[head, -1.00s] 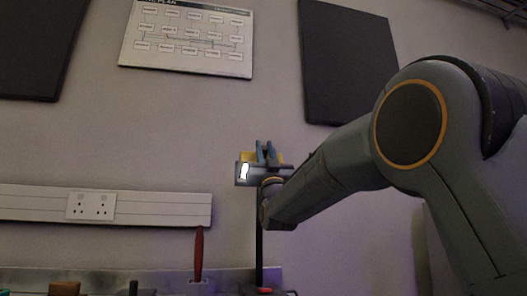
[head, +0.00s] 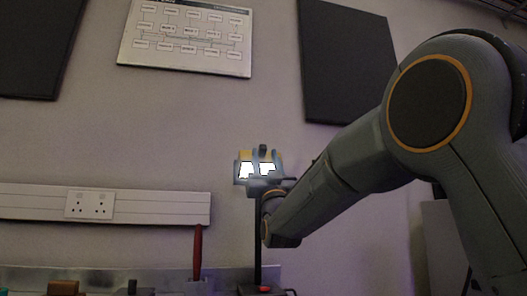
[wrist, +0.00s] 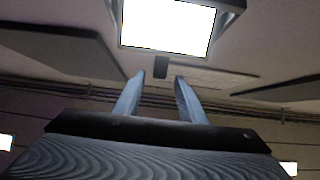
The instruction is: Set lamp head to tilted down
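The lamp head (head: 246,171) is a small box with a glowing white face and yellow on its top edge, on a dark upright post (head: 258,235). Its lit face shows large at the top of the wrist view (wrist: 167,25). A short dark tab (wrist: 160,66) hangs below that face, in line with the gap between my fingertips. My gripper (wrist: 160,82) is open, with clear space on both sides of the tab and nothing held. In the head view my gripper is in front of the lamp and hides part of its face. The exact tilt angle is hard to tell.
A socket rail (head: 120,205) runs along the wall left of the lamp. A red-handled tool (head: 198,250) stands below it, with several small items along the bottom edge. Dark wall panels (head: 345,60) and a chart (head: 185,38) are above. Wall space around the lamp is free.

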